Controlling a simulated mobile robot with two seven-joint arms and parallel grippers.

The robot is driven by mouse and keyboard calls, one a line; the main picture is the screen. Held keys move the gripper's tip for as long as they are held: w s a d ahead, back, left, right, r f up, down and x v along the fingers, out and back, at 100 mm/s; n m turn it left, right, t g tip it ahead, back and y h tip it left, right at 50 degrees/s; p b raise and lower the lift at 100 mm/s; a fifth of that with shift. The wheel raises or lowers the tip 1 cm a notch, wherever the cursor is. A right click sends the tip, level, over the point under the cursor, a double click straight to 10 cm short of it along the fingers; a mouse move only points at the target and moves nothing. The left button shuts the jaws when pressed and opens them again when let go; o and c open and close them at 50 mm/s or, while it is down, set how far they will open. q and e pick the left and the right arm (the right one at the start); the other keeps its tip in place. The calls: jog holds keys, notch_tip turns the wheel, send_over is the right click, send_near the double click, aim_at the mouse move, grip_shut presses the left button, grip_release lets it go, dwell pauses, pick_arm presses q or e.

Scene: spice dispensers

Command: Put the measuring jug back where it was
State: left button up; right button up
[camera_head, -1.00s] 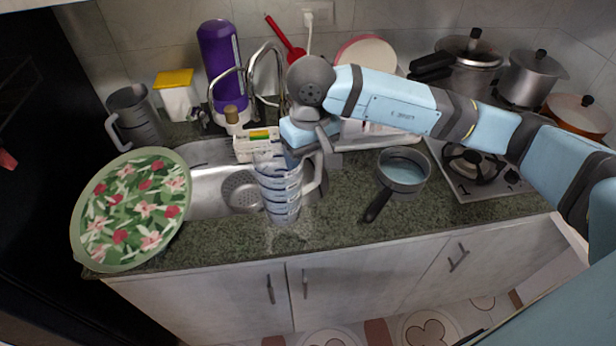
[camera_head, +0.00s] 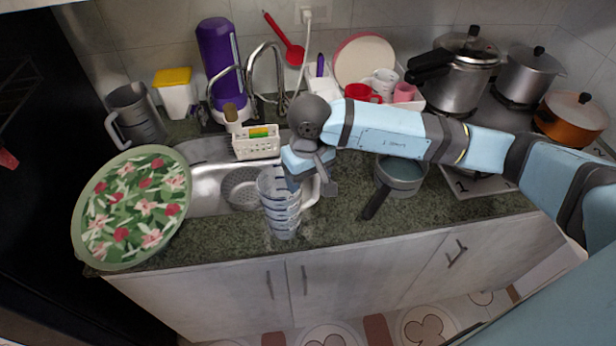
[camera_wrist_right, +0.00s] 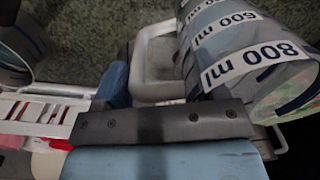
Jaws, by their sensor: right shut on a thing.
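The clear measuring jug (camera_head: 279,212) is upright at the counter's front strip, just in front of the sink's right part. I cannot tell whether its base touches the counter. My right gripper (camera_head: 318,181) is shut on the jug's handle, on the jug's right side. In the right wrist view the jug (camera_wrist_right: 255,62) fills the right side, with large ml marks, and its pale handle (camera_wrist_right: 152,62) is beside the gripper's dark edge. My left gripper is not in view.
A saucepan (camera_head: 402,172) stands on the counter right of the jug. The sink (camera_head: 210,190) lies behind left. A floral plate (camera_head: 130,210) and grey jug (camera_head: 136,117) are at left.

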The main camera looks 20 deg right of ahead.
jog(key=o, duration=1.6)
jog(key=shift+c, duration=0.2)
jog(key=shift+r+p, duration=0.15)
jog(key=shift+p, duration=0.2)
jog(key=shift+r, duration=0.3)
notch_tip(320, 180, up, 10)
jog(key=shift+w+d+f+b, duration=0.1)
jog(key=shift+b, duration=1.1)
jog(key=shift+r, duration=0.75)
